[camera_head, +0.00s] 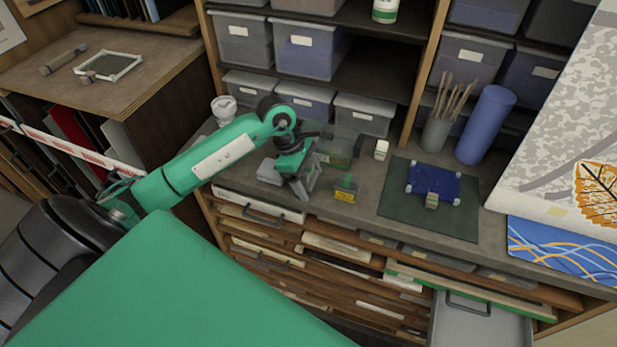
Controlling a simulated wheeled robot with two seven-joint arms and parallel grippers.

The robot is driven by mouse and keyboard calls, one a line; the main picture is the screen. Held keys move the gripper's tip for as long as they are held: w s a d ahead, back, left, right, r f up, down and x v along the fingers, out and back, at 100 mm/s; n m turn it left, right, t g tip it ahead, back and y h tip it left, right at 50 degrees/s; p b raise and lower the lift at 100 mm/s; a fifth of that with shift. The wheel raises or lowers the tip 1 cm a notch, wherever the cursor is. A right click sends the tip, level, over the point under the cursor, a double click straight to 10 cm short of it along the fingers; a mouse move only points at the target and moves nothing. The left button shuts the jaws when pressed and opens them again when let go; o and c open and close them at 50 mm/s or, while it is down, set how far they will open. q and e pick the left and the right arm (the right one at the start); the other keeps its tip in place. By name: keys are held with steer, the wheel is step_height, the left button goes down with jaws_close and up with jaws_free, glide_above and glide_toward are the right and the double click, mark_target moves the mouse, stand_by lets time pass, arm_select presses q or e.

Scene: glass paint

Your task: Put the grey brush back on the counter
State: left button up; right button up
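My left gripper (301,186) reaches in from the left and hangs over the grey counter (373,185), its fingers pointing down. A grey, flat-sided piece shows at its fingers; I cannot tell whether this is the grey brush or part of the gripper, nor whether the fingers are open or shut. A small light-grey block (268,171) is on the counter just left of the gripper. No brush can be made out for certain. My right gripper is not in view.
A small yellow-and-green item (345,189) and a white bottle (382,149) stand right of the gripper. A brush pot (436,133) and blue cylinder (486,125) stand behind. A drawer (481,325) is open below.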

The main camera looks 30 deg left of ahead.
arm_select(q)
steer(key=shift+o, duration=0.2)
steer(key=shift+r, duration=0.1)
steer(key=shift+r+p, duration=0.2)
steer(key=shift+p, duration=0.1)
steer(key=b+v, duration=0.5)
steer(key=v, duration=0.6)
steer(key=shift+a+r, duration=0.2)
steer(key=shift+r, duration=0.15)
steer(key=shift+s, duration=0.1)
